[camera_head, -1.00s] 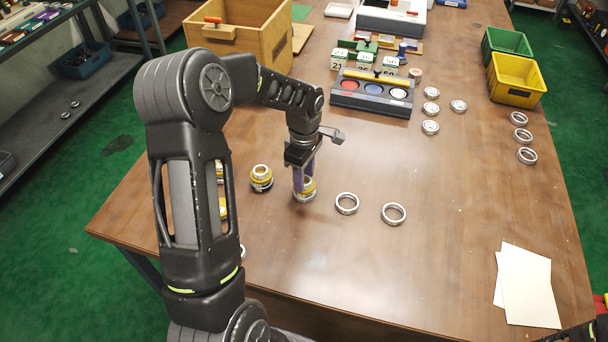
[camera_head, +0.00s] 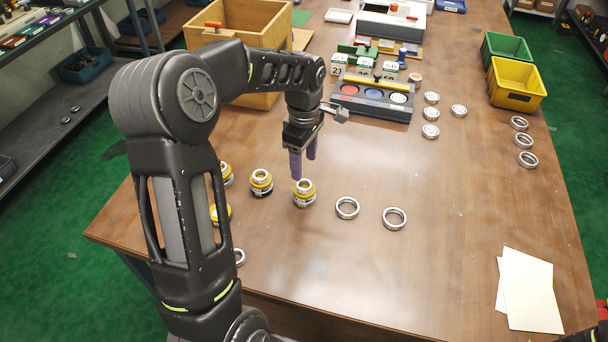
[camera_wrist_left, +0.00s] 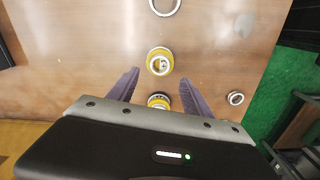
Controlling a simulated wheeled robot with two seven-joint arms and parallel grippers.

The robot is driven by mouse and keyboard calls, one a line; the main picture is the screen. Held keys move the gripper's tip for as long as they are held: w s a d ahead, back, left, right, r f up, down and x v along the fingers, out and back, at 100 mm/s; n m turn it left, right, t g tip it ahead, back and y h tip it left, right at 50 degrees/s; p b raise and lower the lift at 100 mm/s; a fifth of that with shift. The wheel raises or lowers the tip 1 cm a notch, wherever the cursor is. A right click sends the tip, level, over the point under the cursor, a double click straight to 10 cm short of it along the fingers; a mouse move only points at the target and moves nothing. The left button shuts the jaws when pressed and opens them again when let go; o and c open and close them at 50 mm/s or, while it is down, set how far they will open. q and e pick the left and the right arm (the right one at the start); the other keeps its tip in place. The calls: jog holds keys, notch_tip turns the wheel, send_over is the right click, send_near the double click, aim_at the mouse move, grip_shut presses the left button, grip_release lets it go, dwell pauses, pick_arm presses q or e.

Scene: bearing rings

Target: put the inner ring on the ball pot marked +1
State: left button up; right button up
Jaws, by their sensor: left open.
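My left gripper (camera_head: 304,168) is open and empty, its purple fingers just above a yellow-and-silver ball pot (camera_head: 304,195). A silver ring sits on top of that pot. A second ball pot (camera_head: 261,183) with a silver ring on top stands to its left, and another (camera_head: 226,174) is partly hidden by my arm. The left wrist view shows one ball pot (camera_wrist_left: 159,61) ahead of the open fingers and another (camera_wrist_left: 158,101) lower between them, partly covered by the gripper body. I cannot read any +1 mark. My right gripper is not in view.
Two loose silver rings (camera_head: 347,207) (camera_head: 394,217) lie right of the pots. A yellow part (camera_head: 222,213) and a ring (camera_head: 239,257) lie beside my arm. A grey tray (camera_head: 371,109) with coloured discs and a wooden box (camera_head: 282,45) stand farther back.

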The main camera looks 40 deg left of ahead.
pick_arm(q)
notch_tip(320, 180, up, 5)
dwell(0.8)
